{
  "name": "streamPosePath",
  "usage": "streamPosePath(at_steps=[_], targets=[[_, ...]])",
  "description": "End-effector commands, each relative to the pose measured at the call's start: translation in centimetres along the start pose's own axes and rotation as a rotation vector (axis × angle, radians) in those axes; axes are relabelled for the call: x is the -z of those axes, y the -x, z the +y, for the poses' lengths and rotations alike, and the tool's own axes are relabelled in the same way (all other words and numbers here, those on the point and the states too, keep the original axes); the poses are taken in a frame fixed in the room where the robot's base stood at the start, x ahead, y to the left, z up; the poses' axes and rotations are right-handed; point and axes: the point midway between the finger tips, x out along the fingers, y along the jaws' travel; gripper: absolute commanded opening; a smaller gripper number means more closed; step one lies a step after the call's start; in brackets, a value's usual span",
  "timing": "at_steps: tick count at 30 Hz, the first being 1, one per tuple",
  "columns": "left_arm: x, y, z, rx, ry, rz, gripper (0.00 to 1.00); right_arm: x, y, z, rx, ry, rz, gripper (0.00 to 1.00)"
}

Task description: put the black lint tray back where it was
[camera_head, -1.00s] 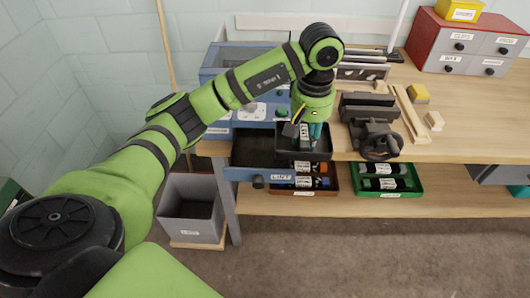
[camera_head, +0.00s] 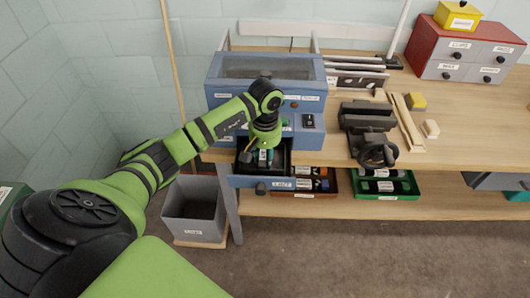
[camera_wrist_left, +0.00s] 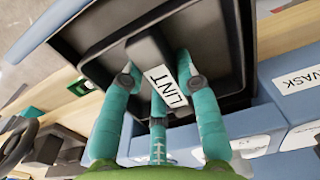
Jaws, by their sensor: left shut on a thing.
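The black lint tray (camera_head: 282,160) is at the open blue drawer (camera_head: 236,182) under the blue machine. In the left wrist view the tray (camera_wrist_left: 98,32) has a black centre grip with a white LINT label. My left gripper (camera_head: 266,158) reaches down over the drawer, and its teal fingers (camera_wrist_left: 158,82) are shut around that grip. The tray appears lined up within the drawer's outline. I cannot tell whether it rests on the drawer's bottom, since the gripper and drawer front hide its lower side. My right gripper is not in view.
The blue machine (camera_head: 216,95) stands just behind the drawer. A red-brown bin (camera_head: 331,186) and a green bin (camera_head: 410,188) with spools sit on the lower shelf. A black vise (camera_head: 368,120) stands to the right. A grey waste bin (camera_head: 194,232) is on the floor at left.

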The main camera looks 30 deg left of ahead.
Motion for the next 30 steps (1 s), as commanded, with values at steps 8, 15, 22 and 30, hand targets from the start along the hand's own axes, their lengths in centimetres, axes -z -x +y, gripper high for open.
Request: streamPosePath(at_steps=[8, 15, 22, 30], targets=[[0.0, -0.2, 0.0, 0.000, 0.000, 0.001, 0.00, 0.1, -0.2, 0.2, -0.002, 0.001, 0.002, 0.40], [0.0, -0.4, 0.0, 0.000, 0.000, 0.000, 0.55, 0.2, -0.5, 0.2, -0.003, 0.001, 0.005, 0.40], [0.0, -0.4, 0.0, 0.000, 0.000, 0.000, 0.55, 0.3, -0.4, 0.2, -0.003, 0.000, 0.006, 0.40], [0.2, 1.4, 0.0, -0.001, 0.001, 0.006, 0.55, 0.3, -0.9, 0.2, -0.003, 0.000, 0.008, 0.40]])
